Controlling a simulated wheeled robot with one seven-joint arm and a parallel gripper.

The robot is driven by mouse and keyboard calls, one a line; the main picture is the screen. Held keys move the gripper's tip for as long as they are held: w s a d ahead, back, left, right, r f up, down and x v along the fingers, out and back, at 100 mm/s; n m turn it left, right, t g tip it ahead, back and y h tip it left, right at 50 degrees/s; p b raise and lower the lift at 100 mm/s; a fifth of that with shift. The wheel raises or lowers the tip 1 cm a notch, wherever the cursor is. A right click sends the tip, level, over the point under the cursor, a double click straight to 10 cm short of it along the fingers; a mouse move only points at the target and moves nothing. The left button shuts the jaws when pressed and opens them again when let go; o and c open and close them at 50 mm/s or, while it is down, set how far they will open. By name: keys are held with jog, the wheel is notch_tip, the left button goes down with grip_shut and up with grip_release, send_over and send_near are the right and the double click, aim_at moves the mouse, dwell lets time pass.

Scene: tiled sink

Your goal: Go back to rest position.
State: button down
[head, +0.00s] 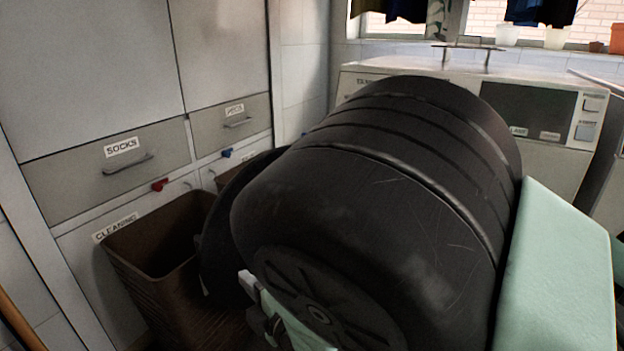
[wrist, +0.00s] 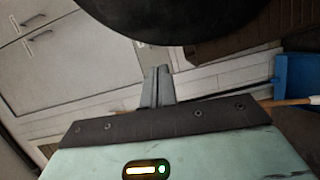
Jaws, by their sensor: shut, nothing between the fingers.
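My gripper (wrist: 158,84) shows in the wrist view with its two grey fingers together and nothing between them. A dark rounded shape fills the top of that view, just beyond the fingertips; I cannot tell what it is. In the head view my own black and pale green arm fills the middle and right. It hides much of the area behind it, and the fingers cannot be made out clearly there.
A brown basket (head: 160,235) stands at the lower left, in front of white cabinets with a socks drawer (head: 110,165). A white machine (head: 550,120) with a control panel stands behind my arm. A blue object (wrist: 294,80) is at right in the wrist view.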

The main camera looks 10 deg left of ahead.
jog(key=d+r+m+g+h, duration=0.35)
jog(key=d+m+h, duration=0.35)
jog(key=d+m, duration=0.4)
jog(key=s+d+r+m+g+h, duration=0.3)
jog(key=s+d+m+g, duration=0.1)
jog(key=s+d, duration=0.6)
jog(key=s+d+r+m+g+h, duration=0.3)
jog(key=s+d+m+g, duration=0.15)
jog(key=s+d, duration=0.5)
notch_tip(320, 180, up, 27)
jog(key=p, duration=2.6)
jog(key=shift+d+f+p, duration=0.2)
jog(key=shift+p, duration=0.15)
